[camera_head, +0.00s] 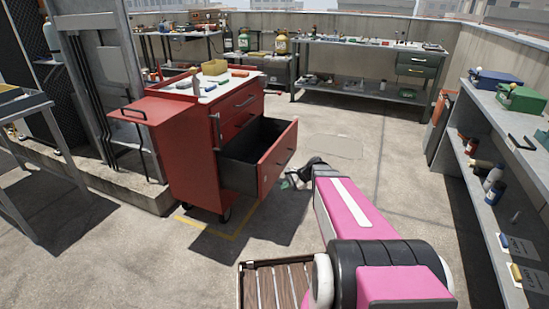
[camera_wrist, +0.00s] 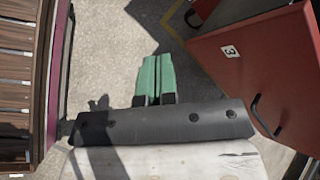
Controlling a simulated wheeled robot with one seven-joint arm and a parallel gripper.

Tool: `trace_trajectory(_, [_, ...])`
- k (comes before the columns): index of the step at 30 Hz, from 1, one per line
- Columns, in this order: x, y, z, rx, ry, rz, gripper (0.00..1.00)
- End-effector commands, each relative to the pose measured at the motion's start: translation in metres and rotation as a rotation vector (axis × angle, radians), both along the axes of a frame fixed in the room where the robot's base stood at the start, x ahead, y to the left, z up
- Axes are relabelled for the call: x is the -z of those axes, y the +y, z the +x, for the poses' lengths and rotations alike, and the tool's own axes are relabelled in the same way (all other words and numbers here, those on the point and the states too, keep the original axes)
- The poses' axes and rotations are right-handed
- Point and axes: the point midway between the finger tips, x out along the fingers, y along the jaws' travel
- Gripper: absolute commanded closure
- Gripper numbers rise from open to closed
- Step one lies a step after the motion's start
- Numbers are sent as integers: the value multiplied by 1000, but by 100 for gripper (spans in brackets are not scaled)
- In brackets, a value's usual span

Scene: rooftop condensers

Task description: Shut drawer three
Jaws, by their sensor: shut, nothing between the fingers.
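The red tool cabinet (camera_head: 185,165) stands left of centre in the head view. Its lower drawer, drawer three (camera_head: 278,158), is pulled well out, and its dark inside shows empty. In the wrist view the red front of drawer three (camera_wrist: 275,60) fills the upper right, with a white "3" label (camera_wrist: 230,51) and a dark bar handle (camera_wrist: 263,118). My gripper (camera_head: 287,183) is low, just in front of and beside the drawer front. Its green fingers (camera_wrist: 156,76) are shut and empty, apart from the drawer front in the wrist view.
Two closed drawers sit above drawer three. A red side shelf (camera_head: 155,108) sticks out left of the cabinet. A workbench (camera_head: 365,46) stands at the back, and a grey shelf unit (camera_head: 490,180) at the right. The floor between is clear.

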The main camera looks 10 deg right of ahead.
Motion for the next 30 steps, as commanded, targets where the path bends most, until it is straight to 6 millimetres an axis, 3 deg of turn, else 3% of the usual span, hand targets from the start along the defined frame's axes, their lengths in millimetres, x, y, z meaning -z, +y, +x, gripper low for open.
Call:
trace_trajectory(1, [3,-9,26,83,40,92,100])
trace_trajectory(9, [-13,-59,111,436,266,607,100])
trace_trajectory(13, [-21,-82,134,520,341,782,100])
trace_trajectory(17, [-25,-96,144,556,379,872,100])
trace_trajectory(23, [-27,-87,152,562,389,892,100])
trace_trajectory(30, [-27,-50,173,560,387,888,100])
